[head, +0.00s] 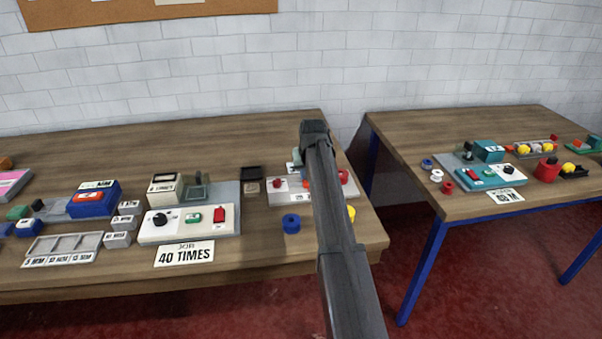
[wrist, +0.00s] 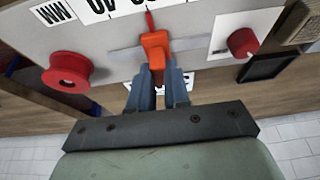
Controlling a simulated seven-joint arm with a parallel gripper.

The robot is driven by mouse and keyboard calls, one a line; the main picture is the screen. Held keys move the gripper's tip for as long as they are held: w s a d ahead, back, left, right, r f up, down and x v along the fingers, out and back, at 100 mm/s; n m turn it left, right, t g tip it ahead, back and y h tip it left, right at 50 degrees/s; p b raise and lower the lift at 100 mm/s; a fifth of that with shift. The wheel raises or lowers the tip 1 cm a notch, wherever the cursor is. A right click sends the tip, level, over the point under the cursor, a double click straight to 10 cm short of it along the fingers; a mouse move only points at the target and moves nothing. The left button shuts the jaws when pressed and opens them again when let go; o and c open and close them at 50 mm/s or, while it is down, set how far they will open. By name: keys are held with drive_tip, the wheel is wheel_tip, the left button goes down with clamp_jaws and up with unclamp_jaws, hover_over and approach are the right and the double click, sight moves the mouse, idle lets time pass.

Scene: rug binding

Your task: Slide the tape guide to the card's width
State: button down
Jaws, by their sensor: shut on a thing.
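The orange tape guide (wrist: 155,42) sits on a slot in a pale panel in the wrist view, with a thin red pointer reaching toward the printed scale (wrist: 108,8). My gripper (wrist: 158,76) is shut on the guide, one blue-grey finger on each side. The scale is cut off by the frame's edge, and I cannot tell its reading. A white card (wrist: 188,78) with black print shows behind the fingers, mostly hidden. In the head view my arm hides most of the panel (head: 281,196). The job card (head: 184,254) there reads "40 TIMES".
A red spool (wrist: 67,72) and a red knob (wrist: 243,42) flank the guide. A blue spool (head: 291,223) stands in front of the panel. A white control panel (head: 172,233) lies to the left. A second table (head: 400,140) stands right, across a gap.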

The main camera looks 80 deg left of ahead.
drive_tip(key=c, duration=1.1)
unclamp_jaws()
drive_tip(key=shift+f, duration=0.2)
drive_tip(key=shift+r, duration=0.1)
drive_tip(key=v, duration=1.3)
drive_tip(key=shift+d+r, duration=0.15)
drive_tip(key=shift+r, duration=0.15)
